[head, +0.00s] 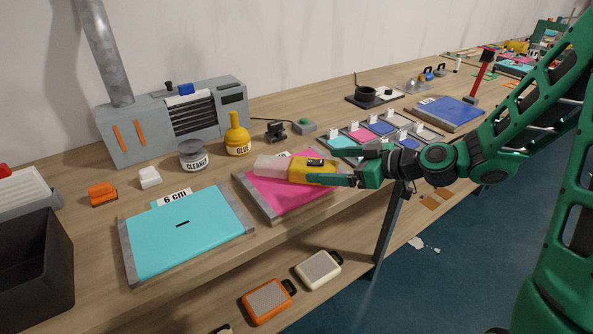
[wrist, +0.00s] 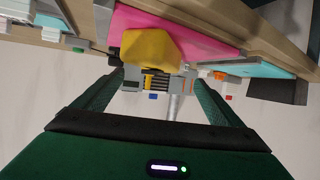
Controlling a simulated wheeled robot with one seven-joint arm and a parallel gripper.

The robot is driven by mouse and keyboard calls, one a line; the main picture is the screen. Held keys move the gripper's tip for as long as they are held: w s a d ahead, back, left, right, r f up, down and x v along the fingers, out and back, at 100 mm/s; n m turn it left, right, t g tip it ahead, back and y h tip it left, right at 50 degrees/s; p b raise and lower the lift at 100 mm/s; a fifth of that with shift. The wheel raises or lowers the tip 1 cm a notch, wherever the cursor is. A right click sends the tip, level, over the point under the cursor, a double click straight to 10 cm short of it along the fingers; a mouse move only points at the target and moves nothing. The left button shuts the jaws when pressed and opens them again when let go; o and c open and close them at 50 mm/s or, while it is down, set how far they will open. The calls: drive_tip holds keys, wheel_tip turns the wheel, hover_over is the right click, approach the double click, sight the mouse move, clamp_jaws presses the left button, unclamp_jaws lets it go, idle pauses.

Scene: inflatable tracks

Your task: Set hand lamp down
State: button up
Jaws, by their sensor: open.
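The hand lamp (head: 310,172), yellow with a pale translucent front end, lies lengthwise over the pink panel (head: 268,200) on the workbench. It appears to rest on the panel, though its underside is hidden. Its front end points left. My gripper (head: 338,165) is open at the lamp's right end, with one finger on the far side and one on the near side. In the wrist view the yellow lamp body (wrist: 150,50) shows ahead between the spread fingers (wrist: 155,85). Whether a finger touches it cannot be told.
A cyan panel marked 6 cm (head: 190,232) lies left of the pink one. A glue bottle (head: 237,135), a cleaner jar (head: 193,155) and a grey machine (head: 175,118) stand behind. A black bin (head: 35,265) is at left. Orange (head: 268,300) and cream (head: 318,270) cases sit on the lower shelf.

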sight(308, 163)
drive_tip(key=x, duration=0.2)
drive_tip(key=shift+w+a+f, duration=0.1)
drive_tip(key=shift+w+a, duration=0.05)
drive_tip(key=shift+a, duration=0.1)
drive_tip(key=shift+r+x, duration=0.2)
drive_tip(key=shift+x, duration=2.45)
drive_tip(key=shift+a, duration=0.1)
drive_tip(key=shift+c, duration=0.3)
drive_tip(key=c, duration=1.9)
drive_tip(key=shift+o, duration=0.2)
